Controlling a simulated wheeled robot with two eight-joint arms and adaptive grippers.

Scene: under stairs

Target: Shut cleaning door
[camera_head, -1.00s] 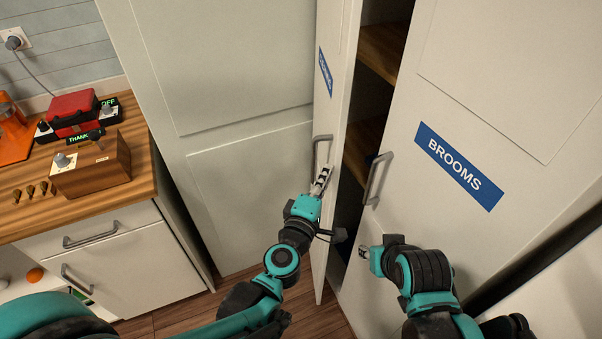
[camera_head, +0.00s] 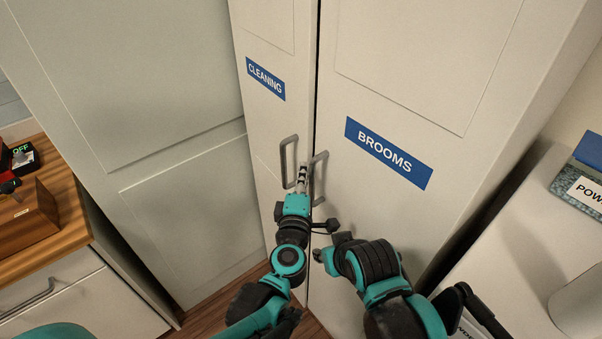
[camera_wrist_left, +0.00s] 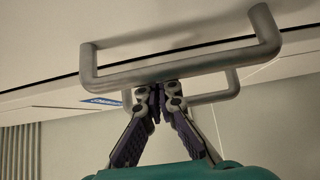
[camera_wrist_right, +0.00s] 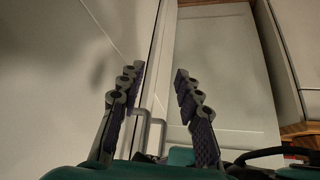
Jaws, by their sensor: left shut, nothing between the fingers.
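The cleaning door (camera_head: 262,125), white with a blue CLEANING label (camera_head: 265,79) and a grey bar handle (camera_head: 288,163), stands about flush beside the brooms door (camera_head: 400,110). Only a thin dark gap shows between them. My left gripper (camera_head: 303,172) is shut and empty, its tips at the doors' seam between the cleaning handle and the brooms handle (camera_head: 319,178). In the left wrist view its closed fingertips (camera_wrist_left: 160,88) are close to a bar handle (camera_wrist_left: 180,62); contact is unclear. My right gripper (camera_wrist_right: 158,75) is open and empty, low in front of the brooms door.
A wooden counter (camera_head: 65,225) with a brown box stands at the left. A white surface (camera_head: 520,230) with a blue-topped box (camera_head: 585,170) is at the right. A wide white panel (camera_head: 150,120) adjoins the cleaning door.

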